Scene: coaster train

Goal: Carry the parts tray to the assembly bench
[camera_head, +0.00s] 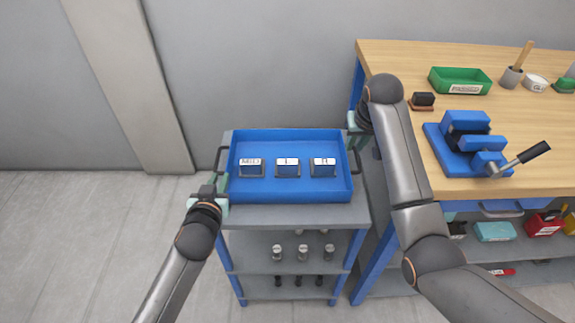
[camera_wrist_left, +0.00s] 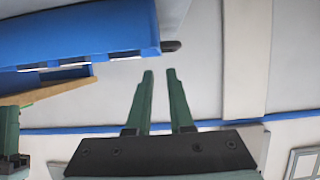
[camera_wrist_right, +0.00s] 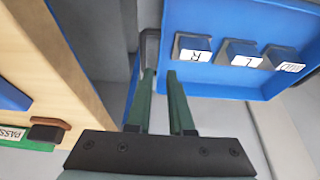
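The blue parts tray (camera_head: 290,197) lies flat on the top shelf of a grey cart and holds three small blocks (camera_head: 288,168) with white labels. It has a dark handle at each end. My left gripper (camera_head: 209,190) is at the tray's left end, just in front of the left handle (camera_head: 219,160). In the left wrist view its fingers (camera_wrist_left: 159,75) are apart with nothing between them. My right gripper (camera_head: 356,122) is near the tray's far right corner. Its fingers (camera_wrist_right: 160,75) are apart beside the right handle (camera_wrist_right: 148,48); contact is unclear.
The wooden assembly bench (camera_head: 400,60) stands right of the cart (camera_head: 300,214). It holds a blue vise (camera_head: 465,145), a green bin (camera_head: 460,80), a small dark block (camera_head: 423,99) and a cup (camera_head: 510,78). Bare bench top shows left of the green bin. A wall is behind.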

